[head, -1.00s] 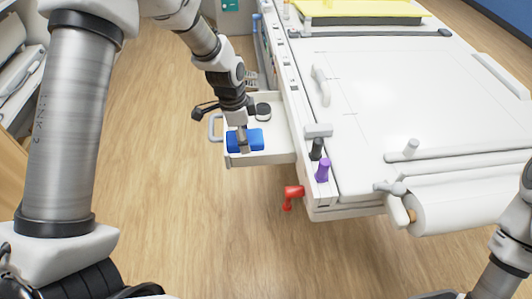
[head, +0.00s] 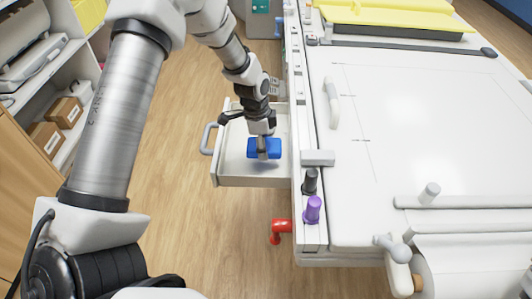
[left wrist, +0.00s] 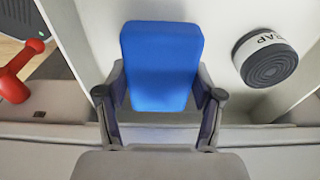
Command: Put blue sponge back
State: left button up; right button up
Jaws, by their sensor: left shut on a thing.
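The blue sponge (head: 276,147) is a small block with rounded corners. My left gripper (head: 262,149) is shut on it, with the fingers on two opposite sides. In the left wrist view the sponge (left wrist: 161,62) stands out from between the fingertips (left wrist: 160,100). The open white drawer (head: 252,182) sticks out from the left side of the white table. The sponge is within the drawer's outline, over its floor. I cannot tell whether it touches the floor. My right gripper is out of view.
A round black-and-white roll (left wrist: 268,64) lies in the drawer in the left wrist view. A red pipe-like part (head: 281,228) juts out below the table edge. Black (head: 310,181) and purple (head: 313,209) upright pieces stand at that edge. Wooden floor lies left of the drawer.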

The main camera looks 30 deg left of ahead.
pick_arm(q)
notch_tip(320, 180, down, 4)
jog(key=shift+w+d+f, duration=0.1)
jog(key=shift+w, duration=0.05)
jog(key=shift+f+b, duration=0.1)
jog(key=shift+b, duration=0.2)
jog(key=o, duration=1.1)
jog(key=r, duration=0.8)
jog(key=s+a+r+p, duration=0.1)
jog(key=r, duration=0.3)
jog(key=shift+a+r, duration=0.1)
jog(key=shift+r, duration=0.1)
